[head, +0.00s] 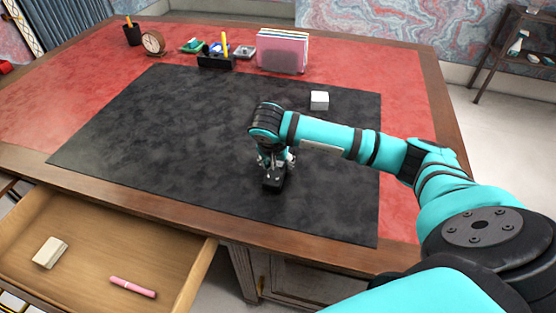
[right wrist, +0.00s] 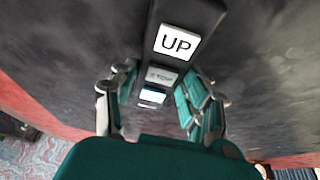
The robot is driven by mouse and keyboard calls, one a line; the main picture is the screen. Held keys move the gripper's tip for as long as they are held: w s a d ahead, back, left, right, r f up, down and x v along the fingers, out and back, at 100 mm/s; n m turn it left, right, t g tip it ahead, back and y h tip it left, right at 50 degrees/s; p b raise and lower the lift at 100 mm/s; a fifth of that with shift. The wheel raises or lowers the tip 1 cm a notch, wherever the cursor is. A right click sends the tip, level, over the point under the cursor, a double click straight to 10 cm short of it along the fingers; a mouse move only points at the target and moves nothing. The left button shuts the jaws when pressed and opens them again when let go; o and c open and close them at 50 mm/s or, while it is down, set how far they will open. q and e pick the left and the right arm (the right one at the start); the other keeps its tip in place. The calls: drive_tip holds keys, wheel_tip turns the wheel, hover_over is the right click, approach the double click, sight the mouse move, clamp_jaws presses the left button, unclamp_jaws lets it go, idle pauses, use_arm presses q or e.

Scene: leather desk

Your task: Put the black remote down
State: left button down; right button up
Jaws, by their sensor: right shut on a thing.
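The black remote (head: 273,184) shows below my right gripper (head: 276,162) in the head view, over the front middle of the dark desk mat (head: 150,125). In the right wrist view the remote (right wrist: 178,42) runs between the fingers of my right gripper (right wrist: 162,88), with a white UP button, a STOP button and a third, lower button facing the camera. The right gripper is shut on the remote. Whether the remote's underside touches the mat cannot be told. My left gripper is not in view.
A white block (head: 319,100) sits on the mat beyond my right arm. A pen holder (head: 216,58), a file rack (head: 283,51) and a clock (head: 153,42) line the back. An open drawer (head: 85,270) at front left holds a pale block and a pink marker. The mat's left half is clear.

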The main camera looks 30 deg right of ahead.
drive_tip(key=shift+f, duration=0.3)
drive_tip(key=o, duration=1.2)
drive_tip(key=shift+o, duration=0.2)
drive_tip(key=shift+r, duration=0.3)
drive_tip(key=v, duration=1.1)
drive_tip(key=shift+a+r, duration=0.2)
drive_tip(key=shift+r, duration=0.1)
drive_tip(key=shift+s, duration=0.15)
